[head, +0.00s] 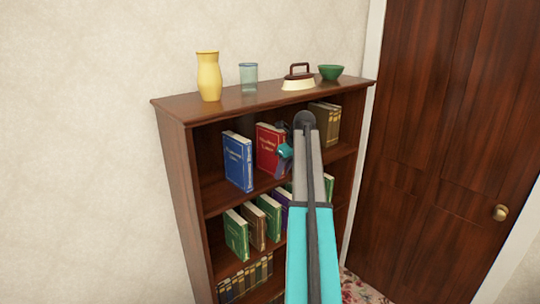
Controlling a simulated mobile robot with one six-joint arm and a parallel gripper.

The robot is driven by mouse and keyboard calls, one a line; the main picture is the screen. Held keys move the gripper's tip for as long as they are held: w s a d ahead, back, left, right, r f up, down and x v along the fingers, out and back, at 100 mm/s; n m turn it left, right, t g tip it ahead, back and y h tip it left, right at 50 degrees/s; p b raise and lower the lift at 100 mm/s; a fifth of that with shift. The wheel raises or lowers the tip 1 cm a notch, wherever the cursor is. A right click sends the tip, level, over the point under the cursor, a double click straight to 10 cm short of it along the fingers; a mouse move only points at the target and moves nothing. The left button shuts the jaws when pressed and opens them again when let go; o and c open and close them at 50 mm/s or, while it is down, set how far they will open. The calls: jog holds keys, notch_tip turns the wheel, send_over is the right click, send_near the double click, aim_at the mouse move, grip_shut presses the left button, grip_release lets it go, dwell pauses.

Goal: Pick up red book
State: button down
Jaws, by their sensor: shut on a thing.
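The red book (268,146) stands upright on the upper shelf of the brown wooden bookcase (179,165), to the right of a blue book. Its front cover with gold lettering faces outward. My gripper (285,152) is at the right side of the red book, shut on it. My arm comes up from the bottom of the head view and hides the book's right part and most of the fingers.
The blue book (238,162) stands just left. Brown books (324,124) stand at the right of that shelf. A yellow vase (209,78), a glass (248,77), an iron (298,80) and a green bowl (331,72) stand on top. A door (440,130) is at right.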

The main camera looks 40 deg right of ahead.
jog(key=shift+w+r, duration=0.1)
jog(key=shift+r, duration=0.05)
jog(key=shift+r+b, duration=1.1)
jog(key=shift+r, duration=0.45)
jog(key=shift+s+r, duration=0.15)
jog(key=shift+s, duration=0.1)
jog(key=s+a+r+b, duration=0.1)
jog(key=s+a+b, duration=0.2)
jog(key=s, duration=1.2)
jog(key=shift+a+r+b, duration=0.2)
jog(key=shift+r+b, duration=0.1)
jog(key=shift+b, duration=0.7)
jog(key=shift+s, duration=0.1)
